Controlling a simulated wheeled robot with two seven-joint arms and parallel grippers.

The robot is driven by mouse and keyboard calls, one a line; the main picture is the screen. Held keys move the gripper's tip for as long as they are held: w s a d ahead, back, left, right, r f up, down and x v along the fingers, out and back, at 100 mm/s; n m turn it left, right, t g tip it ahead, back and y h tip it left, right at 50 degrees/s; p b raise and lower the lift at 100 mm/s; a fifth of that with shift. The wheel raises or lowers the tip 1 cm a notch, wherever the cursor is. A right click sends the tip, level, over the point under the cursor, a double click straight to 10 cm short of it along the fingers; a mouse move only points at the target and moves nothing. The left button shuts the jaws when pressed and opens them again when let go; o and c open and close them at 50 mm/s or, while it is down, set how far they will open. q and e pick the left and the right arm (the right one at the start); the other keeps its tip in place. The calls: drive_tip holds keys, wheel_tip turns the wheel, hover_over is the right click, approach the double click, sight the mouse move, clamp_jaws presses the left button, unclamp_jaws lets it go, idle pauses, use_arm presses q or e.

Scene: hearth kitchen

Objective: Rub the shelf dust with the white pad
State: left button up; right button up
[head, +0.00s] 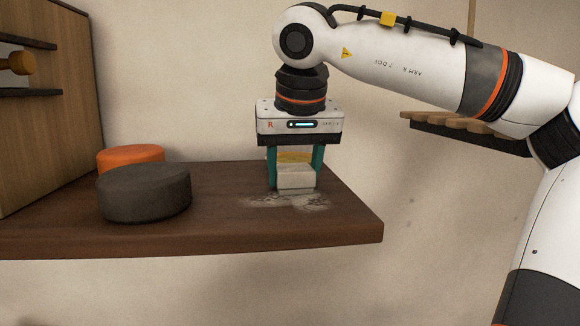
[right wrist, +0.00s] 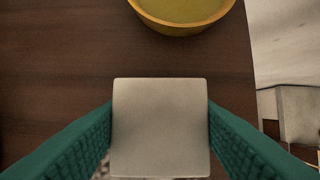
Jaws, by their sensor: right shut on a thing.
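The white pad (head: 297,178) is a pale block held between the teal fingers of my right gripper (head: 296,170). In the right wrist view the pad (right wrist: 160,125) sits between both fingers. My right gripper points straight down and is shut on the pad. The pad is low over the shelf dust (head: 290,201), a pale grey patch on the brown shelf (head: 240,225). The pad hides part of the dust, and I cannot tell for certain whether it touches the shelf. My left gripper is not in view.
A yellow bowl (right wrist: 185,12) stands behind the pad, mostly hidden in the head view. A dark grey round container (head: 145,193) and an orange one (head: 130,156) stand on the left of the shelf. The shelf ends at a right edge. A wooden rack (head: 455,125) is on the wall.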

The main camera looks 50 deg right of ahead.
sight(302, 211)
drive_tip(key=shift+s+a+f, duration=0.2)
drive_tip(key=shift+s+a, duration=1.35)
drive_tip(key=shift+s, duration=0.2)
drive_tip(key=shift+c, duration=0.3)
drive_tip(key=shift+s+a+r, duration=0.15)
drive_tip(key=shift+s+a, duration=0.6)
drive_tip(key=shift+s, duration=0.2)
drive_tip(key=shift+s+a+r, duration=0.15)
drive_tip(key=shift+s+a, duration=0.6)
drive_tip(key=shift+s, duration=0.15)
drive_tip(key=shift+w+d+r, duration=0.15)
drive_tip(key=shift+r, duration=2.85)
wheel_tip(302, 211, up, 3)
